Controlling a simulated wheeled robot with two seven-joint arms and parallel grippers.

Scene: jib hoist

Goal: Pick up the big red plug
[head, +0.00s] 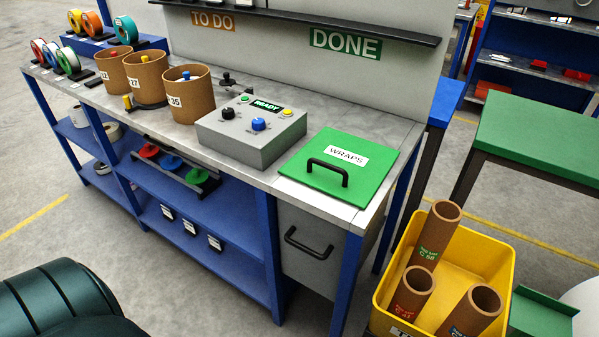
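A red round plug-like piece with a knob (149,151) sits at the left end of a dark rack (190,178) on the blue shelf under the workbench. A blue one (171,163) and a green one (196,175) sit beside it in the same row. The red piece is partly shaded by the bench top, and I cannot read any size mark on it. Neither of my grippers is in view.
The bench carries three brown tubs (191,95), a grey button box (252,130) and a green WRAPS lid (350,165). A yellow crate (480,252) with three brown tubes stands at right. A dark green ribbed form (55,305) fills the bottom left. Floor is clear at left.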

